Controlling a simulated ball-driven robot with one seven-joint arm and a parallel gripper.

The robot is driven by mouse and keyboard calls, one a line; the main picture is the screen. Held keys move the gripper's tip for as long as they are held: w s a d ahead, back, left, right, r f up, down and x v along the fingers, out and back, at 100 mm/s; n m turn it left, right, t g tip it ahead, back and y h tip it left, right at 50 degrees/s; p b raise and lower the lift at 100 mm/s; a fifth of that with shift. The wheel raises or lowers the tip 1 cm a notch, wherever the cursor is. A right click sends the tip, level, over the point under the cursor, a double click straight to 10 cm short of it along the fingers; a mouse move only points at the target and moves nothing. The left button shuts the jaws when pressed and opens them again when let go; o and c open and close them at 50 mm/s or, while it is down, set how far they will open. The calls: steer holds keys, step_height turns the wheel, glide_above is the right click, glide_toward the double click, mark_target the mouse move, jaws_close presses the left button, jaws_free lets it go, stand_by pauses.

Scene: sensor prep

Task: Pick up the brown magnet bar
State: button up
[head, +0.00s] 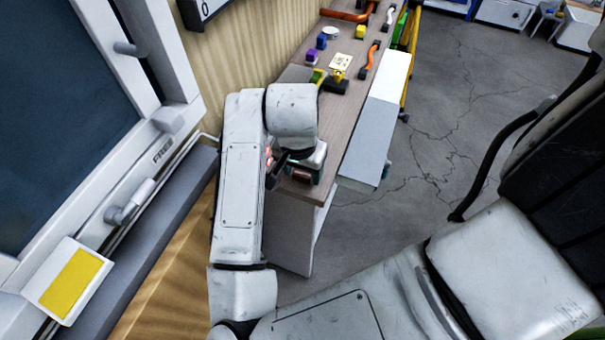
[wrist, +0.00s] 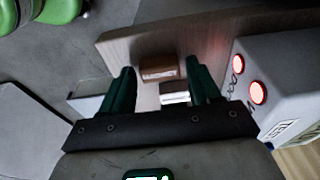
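The brown magnet bar (wrist: 160,68) shows in the wrist view as a small brown block on the wooden bench top, near its edge. My gripper (wrist: 161,72) is open, with one green finger on each side of the bar and a visible gap at both sides. I cannot tell how far above the bench the fingertips are. In the head view my gripper (head: 298,172) is over the near end of the bench, and a reddish-brown patch there may be the bar; the arm hides much of that spot.
A pale block (wrist: 174,94) shows close to the bar. A light grey box (wrist: 290,75) with red lights stands at the right. Farther along the bench (head: 335,120) are a yellow cube (head: 360,32), a blue cube (head: 321,41), a purple cube (head: 311,57) and orange-handled tools.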

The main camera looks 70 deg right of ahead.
steer(key=c, duration=0.8)
steer(key=shift+r, duration=0.1)
